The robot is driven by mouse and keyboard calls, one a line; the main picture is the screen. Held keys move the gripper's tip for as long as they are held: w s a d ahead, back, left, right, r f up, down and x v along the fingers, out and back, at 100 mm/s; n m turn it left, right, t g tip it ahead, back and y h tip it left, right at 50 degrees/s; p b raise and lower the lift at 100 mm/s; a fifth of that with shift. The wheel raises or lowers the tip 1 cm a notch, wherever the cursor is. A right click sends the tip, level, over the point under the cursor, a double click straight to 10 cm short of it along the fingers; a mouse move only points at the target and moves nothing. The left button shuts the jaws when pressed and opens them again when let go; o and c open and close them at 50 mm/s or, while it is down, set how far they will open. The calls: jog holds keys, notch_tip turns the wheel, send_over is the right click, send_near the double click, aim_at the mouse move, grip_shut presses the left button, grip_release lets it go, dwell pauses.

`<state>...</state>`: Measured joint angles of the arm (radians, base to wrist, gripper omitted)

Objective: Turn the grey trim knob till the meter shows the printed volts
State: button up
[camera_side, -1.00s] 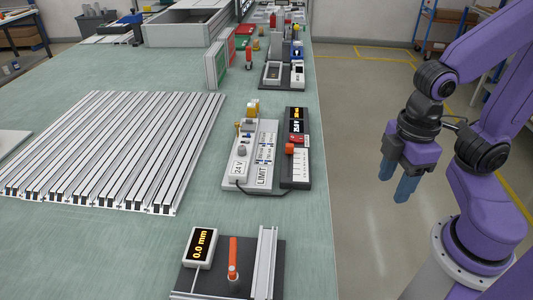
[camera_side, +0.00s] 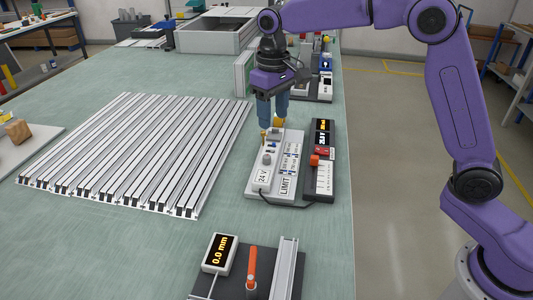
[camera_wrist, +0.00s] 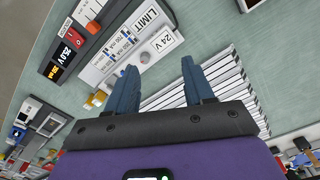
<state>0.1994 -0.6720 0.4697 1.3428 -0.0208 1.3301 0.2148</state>
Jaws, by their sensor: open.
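The grey trim knob (camera_side: 267,158) stands on the white supply unit (camera_side: 254,188), just above its printed "24 V" label (camera_side: 263,177). In the wrist view the knob (camera_wrist: 145,57) is beside the label (camera_wrist: 168,42). The meter (camera_side: 321,134) is the lit orange display on the black unit to the right; it also shows in the wrist view (camera_wrist: 72,39). It seems to read about 25 V, but the last digit is unclear. My gripper (camera_side: 273,121) is open and empty, its blue fingers over the unit's far end, apart from the knob. The wrist view shows the finger gap (camera_wrist: 159,67).
An orange knob (camera_side: 315,160) and red block sit on the black unit. A yellow part (camera_side: 279,121) is close by my fingers. A cable (camera_side: 286,204) joins the units at the front. Aluminium profiles (camera_side: 140,150) lie left; a gauge (camera_side: 219,254) reading 0.0 mm stands in front.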

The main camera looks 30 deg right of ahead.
aim_at(267, 156)
jog(key=w+d+f+m, duration=0.1)
jog(key=w+d+m, duration=0.2)
jog(key=w, duration=0.5)
jog(key=f, duration=1.7)
jog(key=shift+d+f, duration=0.2)
jog(key=shift+d, duration=0.1)
grip_shut()
